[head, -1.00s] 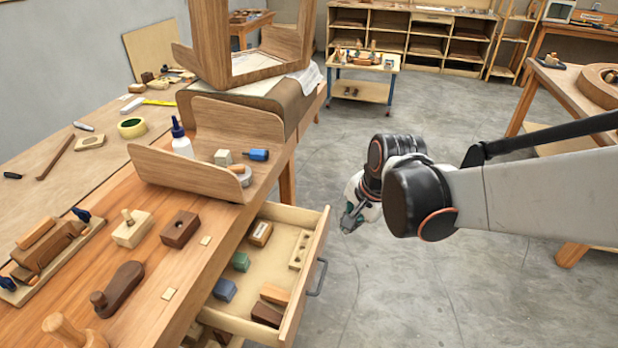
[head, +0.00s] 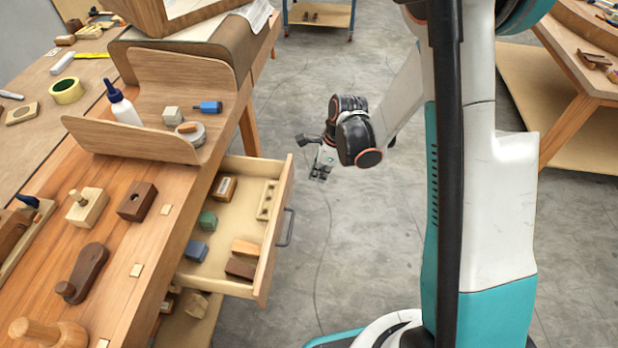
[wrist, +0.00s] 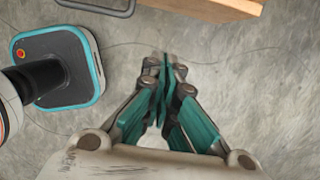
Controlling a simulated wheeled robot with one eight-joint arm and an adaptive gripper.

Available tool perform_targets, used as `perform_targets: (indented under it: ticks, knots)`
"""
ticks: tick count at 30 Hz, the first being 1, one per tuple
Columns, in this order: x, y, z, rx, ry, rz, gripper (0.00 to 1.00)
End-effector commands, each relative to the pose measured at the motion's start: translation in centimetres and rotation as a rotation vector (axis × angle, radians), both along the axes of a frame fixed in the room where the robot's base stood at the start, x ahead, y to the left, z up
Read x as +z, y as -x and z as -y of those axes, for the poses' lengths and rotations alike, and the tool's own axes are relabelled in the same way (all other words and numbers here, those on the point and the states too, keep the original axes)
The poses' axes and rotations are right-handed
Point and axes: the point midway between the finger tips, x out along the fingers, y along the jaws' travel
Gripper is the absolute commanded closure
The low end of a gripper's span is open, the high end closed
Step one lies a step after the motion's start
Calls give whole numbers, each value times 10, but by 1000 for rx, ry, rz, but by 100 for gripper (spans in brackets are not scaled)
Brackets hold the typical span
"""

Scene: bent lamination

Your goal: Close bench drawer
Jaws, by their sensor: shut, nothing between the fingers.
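The bench drawer (head: 272,232) is pulled out from the right side of the wooden bench (head: 140,275). It holds several small blocks and a pale strip with holes. Its dark handle (head: 286,227) is on the front panel, facing right. My gripper (head: 318,178) is to the right of the drawer's far front corner, apart from it, over the floor. In the wrist view my gripper (wrist: 165,72) has its fingertips together with nothing between them. The handle (wrist: 105,7) and the drawer's wooden front (wrist: 215,8) show at the top edge there.
A bent wood piece (head: 150,110) with a glue bottle (head: 122,107) stands on the bench. My base is on the floor right of the drawer. Another wooden table (head: 580,75) stands at the right. The floor between is clear.

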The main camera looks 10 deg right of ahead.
Motion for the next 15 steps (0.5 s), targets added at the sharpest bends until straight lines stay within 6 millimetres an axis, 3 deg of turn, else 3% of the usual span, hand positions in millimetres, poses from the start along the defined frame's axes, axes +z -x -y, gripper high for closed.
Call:
perform_targets:
  ticks: [15]
  knots:
    - [-94,-8,-22,3,1,3,100]
